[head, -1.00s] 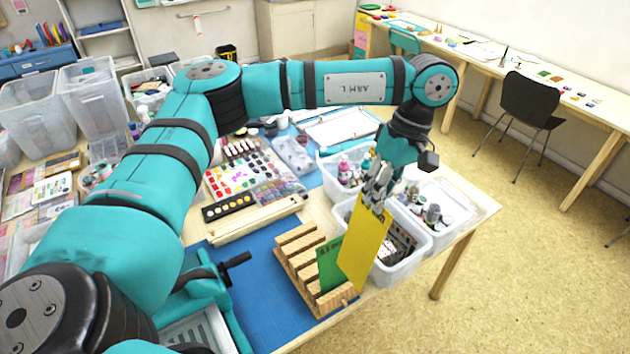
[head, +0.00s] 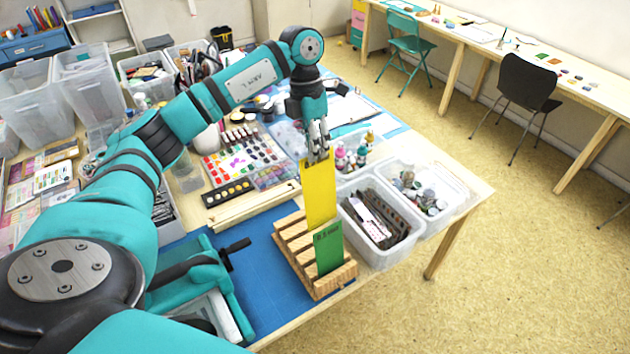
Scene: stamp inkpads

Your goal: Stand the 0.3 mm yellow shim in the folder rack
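The yellow shim (head: 319,192) is a thin upright plate gripped at its top edge by my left gripper (head: 318,156), whose fingers are closed on it. The shim hangs at the wooden folder rack (head: 292,242), just behind the green shim (head: 328,252), which stands upright in a front slot. The green shim overlaps the yellow shim's lower right part. Its lower edge is at the rack's ridges; I cannot tell whether it is down in a slot. My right gripper is not in view.
The rack stands on a blue mat (head: 262,295) near the table's front edge. A clear bin of folders (head: 375,257) is close on its right. Paint sets and bottles lie behind. A black-handled teal tool (head: 215,268) is to the left.

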